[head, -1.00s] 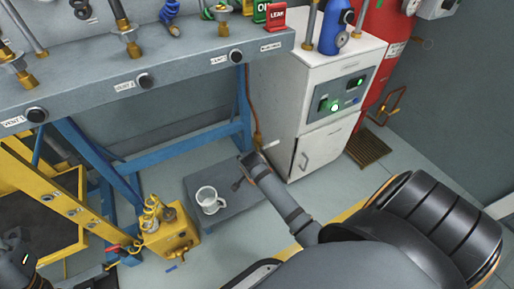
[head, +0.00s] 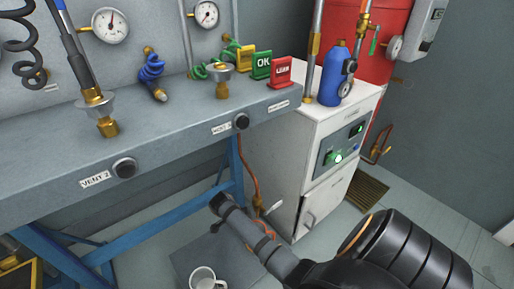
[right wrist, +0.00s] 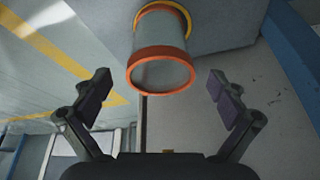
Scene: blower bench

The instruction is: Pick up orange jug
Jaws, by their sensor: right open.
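In the right wrist view a grey, see-through-looking cylinder with an orange rim (right wrist: 160,50) and a yellow ring at its far end lies ahead of my right gripper (right wrist: 159,78). It looks like the orange jug; no handle shows. The gripper's two fingers are spread apart, one on each side below the rim, with nothing between the pads that I can see touching. In the head view my right arm reaches down over the low grey platform, and only a little orange shows behind it, so the jug is mostly hidden there. My left gripper is not in view.
A clear-white mug (head: 203,276) stands on the low grey platform (head: 184,262), left of my right arm. A white cabinet (head: 318,140) stands to the right, and the grey bench (head: 150,150) with its blue legs is above left.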

